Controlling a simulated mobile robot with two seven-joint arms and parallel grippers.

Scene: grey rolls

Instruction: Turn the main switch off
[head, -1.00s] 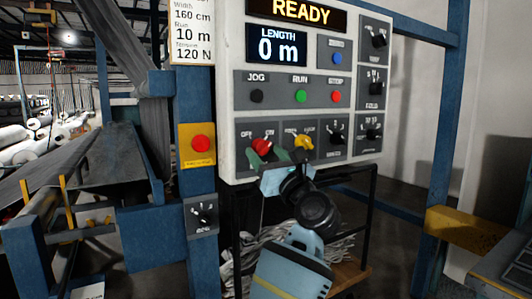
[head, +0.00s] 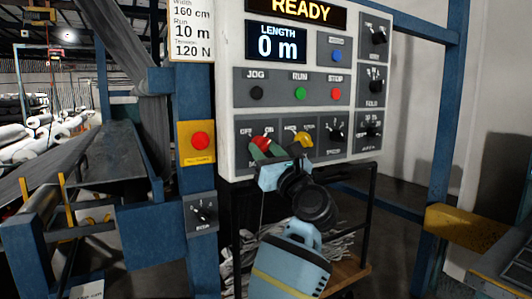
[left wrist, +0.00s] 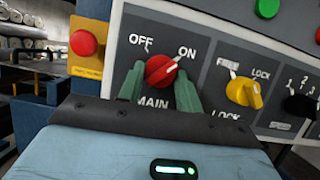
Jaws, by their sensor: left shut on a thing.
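The main switch is a red knob (head: 259,143) at the lower left of the white control panel, and it also shows in the left wrist view (left wrist: 161,70). Its white mark points up and right, toward the ON label. My left gripper (head: 268,149) reaches up to it from below. In the left wrist view its two green fingers (left wrist: 160,74) stand on either side of the knob, shut on it. The OFF label (left wrist: 140,43) is at the knob's upper left. My right gripper is not in view.
A yellow lock knob (left wrist: 243,92) sits just right of the main switch. JOG, RUN and STOP buttons (head: 300,94) are above. A red button on a yellow plate (head: 199,155) is on the blue post at left. A dark-framed rack (head: 371,205) stands below the panel.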

